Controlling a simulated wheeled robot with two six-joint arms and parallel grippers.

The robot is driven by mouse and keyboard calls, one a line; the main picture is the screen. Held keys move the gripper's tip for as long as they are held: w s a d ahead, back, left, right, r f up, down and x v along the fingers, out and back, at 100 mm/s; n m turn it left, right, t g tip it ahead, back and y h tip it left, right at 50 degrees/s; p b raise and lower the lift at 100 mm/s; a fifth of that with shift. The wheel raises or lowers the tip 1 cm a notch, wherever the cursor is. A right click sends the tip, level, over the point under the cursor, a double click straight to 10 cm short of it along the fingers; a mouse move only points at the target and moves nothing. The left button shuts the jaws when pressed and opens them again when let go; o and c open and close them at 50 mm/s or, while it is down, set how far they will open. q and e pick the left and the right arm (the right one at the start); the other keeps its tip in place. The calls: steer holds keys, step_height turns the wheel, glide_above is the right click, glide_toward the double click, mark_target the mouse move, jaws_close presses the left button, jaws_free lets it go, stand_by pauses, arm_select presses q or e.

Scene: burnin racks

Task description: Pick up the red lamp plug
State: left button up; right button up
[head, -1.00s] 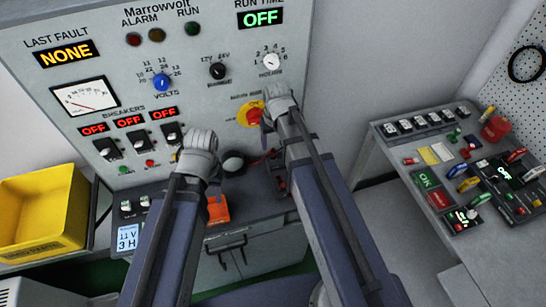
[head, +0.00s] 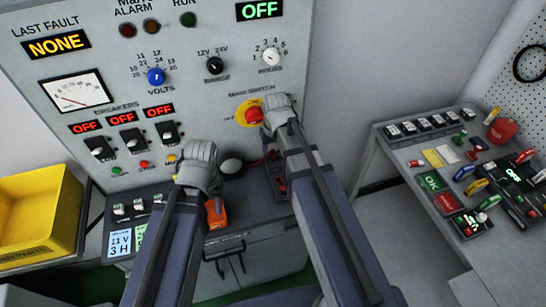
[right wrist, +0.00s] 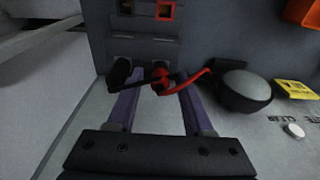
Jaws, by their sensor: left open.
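The red lamp plug (right wrist: 160,80) shows in the right wrist view, with its red lead curving off to the right. My right gripper (right wrist: 160,92) is open, with its two purple fingers on either side of the plug; I cannot tell if they touch it. A black plug and lead (right wrist: 122,74) lie at the left finger, and the dark lead crosses toward the red plug. In the head view a bit of red lead (head: 269,156) shows beside my right arm, whose fingertips are hidden. My left gripper (head: 197,168) is open before the panel's lower part, its fingertips hard to see.
The red and yellow main switch (head: 251,114) is beside my right wrist. An orange block (head: 217,213) sits on the cabinet shelf. A yellow bin (head: 38,212) stands left, a cluttered bench (head: 408,147) right.

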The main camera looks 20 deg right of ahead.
mark_target(273, 152)
jaws_close()
steer(key=shift+r, duration=0.1)
stand_by(0.3)
step_height(273, 152, up, 10)
steer(key=p, duration=1)
